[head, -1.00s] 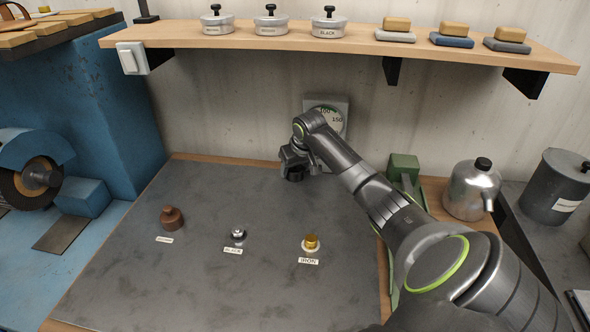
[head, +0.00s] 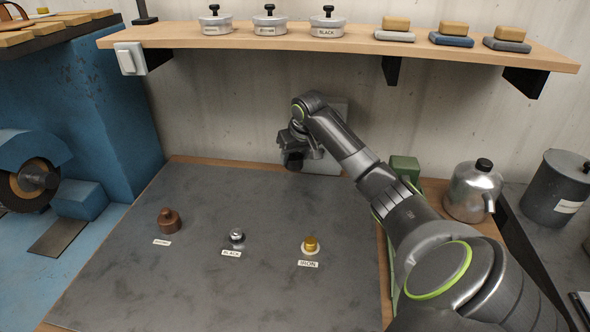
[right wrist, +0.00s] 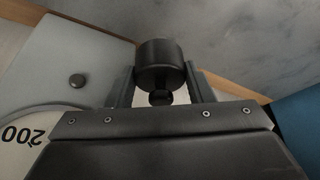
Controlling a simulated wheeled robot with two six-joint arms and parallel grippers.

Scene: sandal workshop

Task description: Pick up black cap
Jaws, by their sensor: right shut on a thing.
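My right gripper (head: 297,157) is raised near the back wall, above the far edge of the grey bench mat (head: 220,195). In the right wrist view its fingers are shut on the black cap (right wrist: 158,58), a dark short cylinder with a small round knob. The cap is clear of the mat. In the head view it shows only as a dark shape (head: 293,163) under the gripper. My left gripper is not in view.
On the mat stand a brown weight-like piece (head: 169,221), a silver piece (head: 237,236) by a BLACK label, and a brass piece (head: 310,244) by an IRON label. A shelf (head: 350,38) with lidded tins is above. A gauge (right wrist: 30,135) is close behind the gripper.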

